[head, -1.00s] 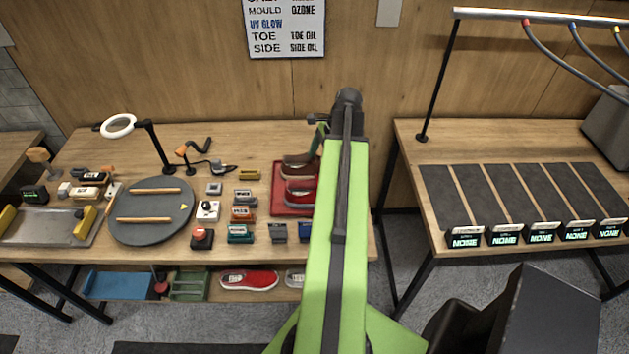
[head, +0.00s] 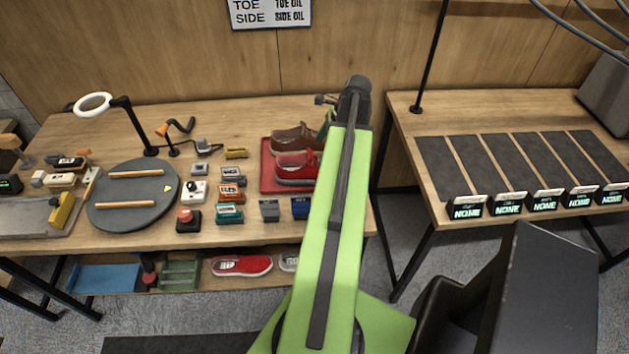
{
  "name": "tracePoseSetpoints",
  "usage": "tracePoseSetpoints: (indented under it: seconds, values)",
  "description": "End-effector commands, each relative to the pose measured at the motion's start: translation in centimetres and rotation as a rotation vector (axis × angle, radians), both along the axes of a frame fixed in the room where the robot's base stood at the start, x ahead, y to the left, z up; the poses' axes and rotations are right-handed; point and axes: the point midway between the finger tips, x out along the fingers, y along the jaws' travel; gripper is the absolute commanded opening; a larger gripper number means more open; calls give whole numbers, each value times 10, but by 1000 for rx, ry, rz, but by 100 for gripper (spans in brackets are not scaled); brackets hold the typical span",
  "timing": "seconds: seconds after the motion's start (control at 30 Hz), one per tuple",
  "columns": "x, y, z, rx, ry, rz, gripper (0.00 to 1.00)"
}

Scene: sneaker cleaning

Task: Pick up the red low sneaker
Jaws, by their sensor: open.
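A red low shoe (head: 297,167) rests on a red tray (head: 265,180) at the right side of the workbench, beside a brown shoe (head: 292,139). Another red low sneaker (head: 240,265), with a white sole, lies on the shelf under the bench. My green arm crosses the right end of the bench and covers part of the tray. My gripper (head: 326,112) shows only in part at the far end of the arm, above and behind the tray. Its jaws are open, mostly hidden by the arm, and hold nothing that I can see.
A round grey turntable (head: 133,215) with two wooden bars, a ring lamp (head: 94,104) and several small boxes occupy the bench. A pale shoe (head: 289,262) is partly hidden on the shelf. The right table (head: 430,120) has several dark mats and "NONE" displays.

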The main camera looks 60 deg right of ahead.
Motion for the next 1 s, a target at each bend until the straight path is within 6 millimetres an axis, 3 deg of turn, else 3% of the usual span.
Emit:
tracePoseSetpoints:
  seconds: [0.03, 0.27, 0.6, 0.87, 1.0]
  values:
    - [3, 2, -17, 0, 0, 1, 94]
    - [6, 4, -18, 0, 0, 0, 94]
    - [18, 18, -66, 0, 0, 1, 94]
    - [19, 18, -64, 0, 0, -1, 94]
    - [19, 18, -64, 0, 0, -1, 75]
